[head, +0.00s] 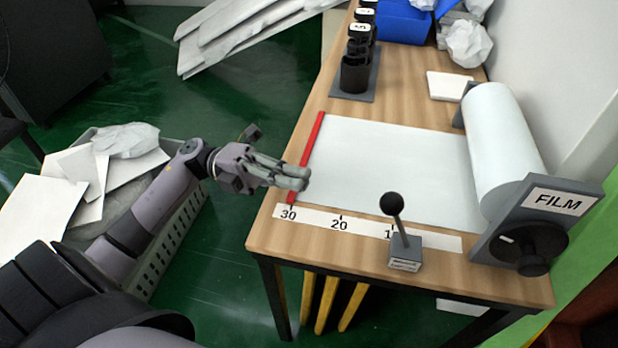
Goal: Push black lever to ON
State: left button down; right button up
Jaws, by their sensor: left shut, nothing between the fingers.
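The black lever (394,210) is a rod with a round black knob. It rises from a small grey box (405,252) with a light label at the table's front edge, and leans slightly left. The label's text is too small to read. My left gripper (303,178) is shut and empty over the table's left edge, by the red strip and the number 30. It is left of the lever and apart from it. My right gripper is not in view.
A white film sheet (390,165) runs from a roll (505,140) on a stand marked FILM (540,215). A red strip (312,145) and a number scale (340,222) border it. Black cups (356,72) stand at the back. A crate (170,245) is left of the table.

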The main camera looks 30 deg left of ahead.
pick_arm(q)
send_near(397, 224)
jog(key=d+r, duration=0.3)
jog(key=r, duration=0.2)
jog(key=shift+d+r+p, duration=0.25)
jog(key=shift+p, duration=0.05)
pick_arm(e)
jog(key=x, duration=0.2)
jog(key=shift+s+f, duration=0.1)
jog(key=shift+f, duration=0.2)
pick_arm(q)
jog(key=shift+w+r, duration=0.1)
jog(key=shift+w, duration=0.2)
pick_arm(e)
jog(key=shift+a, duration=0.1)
